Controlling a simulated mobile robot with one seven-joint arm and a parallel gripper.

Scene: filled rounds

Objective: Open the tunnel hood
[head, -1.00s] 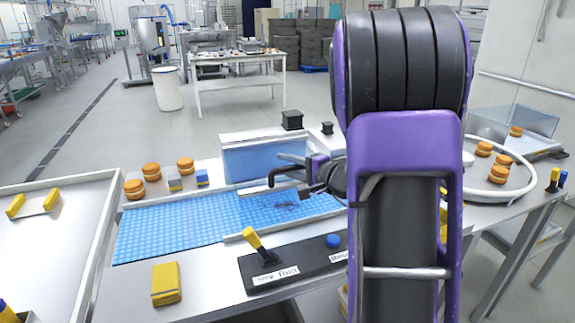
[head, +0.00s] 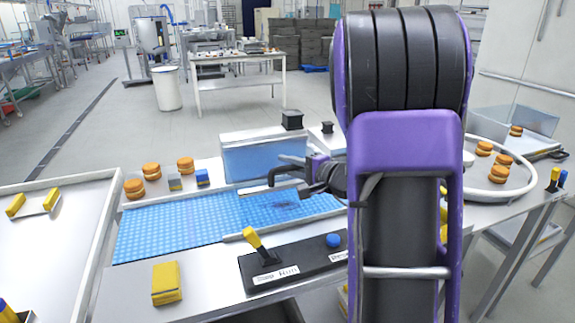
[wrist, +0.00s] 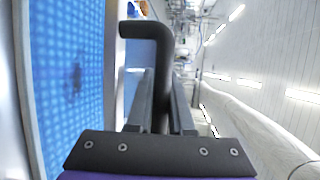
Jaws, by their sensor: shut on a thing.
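The tunnel hood (head: 264,160) is a see-through box-like cover with a pale top edge. It stands at the far side of the blue dimpled belt (head: 175,222). A dark bent handle (head: 284,170) shows in front of it. My gripper (head: 303,177) is at this handle, over the belt. In the wrist view the handle (wrist: 160,50) runs between the two fingers of my gripper (wrist: 161,88) and bends to the left above them. The fingers are shut on it. My arm hides the right part of the hood and belt.
A black control panel (head: 292,263) with a yellow lever (head: 256,242) and a blue button (head: 333,240) lies in front of the belt. A yellow block (head: 166,283) sits left of it. Orange rounds (head: 151,171) stand behind the belt. A tray (head: 70,225) is at left.

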